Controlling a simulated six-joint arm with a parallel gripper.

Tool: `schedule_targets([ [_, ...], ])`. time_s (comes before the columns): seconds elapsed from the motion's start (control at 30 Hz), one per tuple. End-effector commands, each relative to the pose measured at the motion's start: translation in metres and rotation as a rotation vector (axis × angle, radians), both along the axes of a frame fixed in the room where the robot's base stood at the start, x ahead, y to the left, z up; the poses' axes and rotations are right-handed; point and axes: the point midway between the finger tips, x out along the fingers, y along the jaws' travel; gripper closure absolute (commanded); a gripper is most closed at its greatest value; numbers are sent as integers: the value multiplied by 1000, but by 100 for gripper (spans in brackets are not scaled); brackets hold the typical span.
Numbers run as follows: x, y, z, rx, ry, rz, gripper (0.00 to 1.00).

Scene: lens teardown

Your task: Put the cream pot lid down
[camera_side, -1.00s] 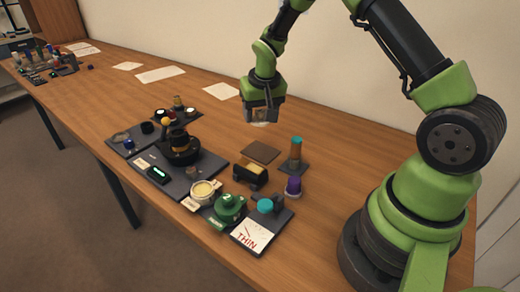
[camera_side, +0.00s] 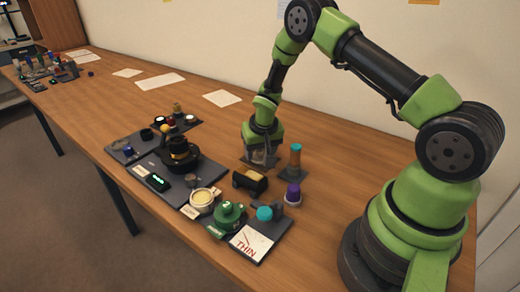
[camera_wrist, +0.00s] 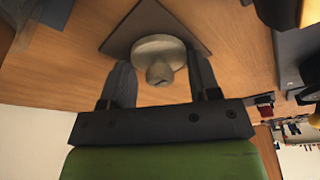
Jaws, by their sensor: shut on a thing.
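The cream pot lid (camera_wrist: 160,50) is a pale disc with a round knob. In the wrist view it sits between the fingers of my gripper (camera_wrist: 161,80), which is shut on it by the knob. Behind the lid is a dark brown square mat (camera_wrist: 122,36). In the side view my gripper (camera_side: 259,163) is low at this mat, pointing down, and mostly hides the lid. Whether the lid touches the mat or is just above it I cannot tell. The open cream pot (camera_side: 202,198) stands on the front mats, apart from my gripper.
A black and tan holder (camera_side: 250,181) is just in front of my gripper. A teal-topped brown bottle (camera_side: 295,158) and a purple-capped piece (camera_side: 293,194) stand to the right.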

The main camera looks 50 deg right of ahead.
Motion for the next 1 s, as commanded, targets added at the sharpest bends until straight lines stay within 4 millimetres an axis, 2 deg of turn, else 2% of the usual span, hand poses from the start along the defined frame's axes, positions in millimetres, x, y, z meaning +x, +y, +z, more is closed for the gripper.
schedule_targets([
  [0.03,0,0,-2,0,0,2,66],
  [0.07,0,0,-1,0,0,2,37],
  [0.13,0,0,-1,0,0,1,21],
  [0.17,0,0,-1,0,0,1,18],
  [0.43,0,0,0,0,0,0,18],
  [0.57,-1,1,9,-1,-2,1,18],
  [1.0,-19,14,90,-1,-4,1,18],
])
